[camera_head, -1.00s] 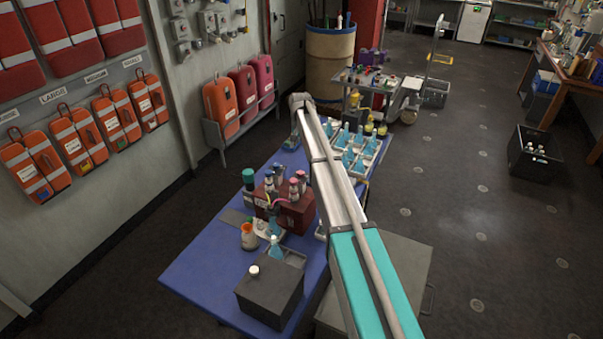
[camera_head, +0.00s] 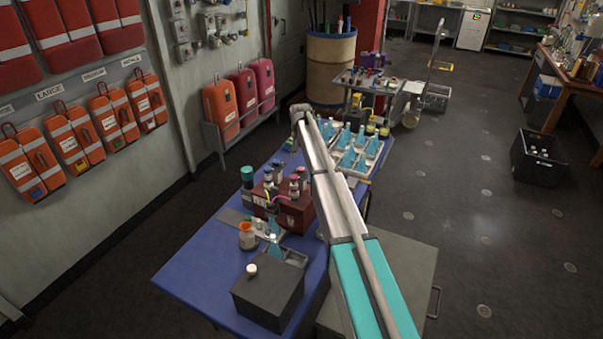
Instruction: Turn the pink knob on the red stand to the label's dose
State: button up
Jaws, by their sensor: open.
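The red stand (camera_head: 292,214) is a boxy block on the blue table, left of my arm. Several small capped or knob-like parts stand on its top. One with a pinkish top (camera_head: 302,171) is at its right rear, close to my arm; I cannot tell for certain that it is the pink knob. Its dial marks and the label's dose are too small to read. My arm reaches from the lower right past the stand and bends down at its far end, beyond the stand. My gripper cannot be made out there.
On the blue table (camera_head: 205,275) are a dark grey box (camera_head: 268,295), an orange-topped jar (camera_head: 247,237), a green-capped bottle (camera_head: 247,178) and trays of blue bottles (camera_head: 350,158). A grey cabinet (camera_head: 400,265) stands right of the table. Open floor lies further right, with a black crate (camera_head: 535,165).

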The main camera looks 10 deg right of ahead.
aim_at(301, 169)
jog(key=shift+f+b, duration=2.55)
jog(key=shift+f, duration=0.35)
jog(key=shift+c, duration=0.3)
grip_shut()
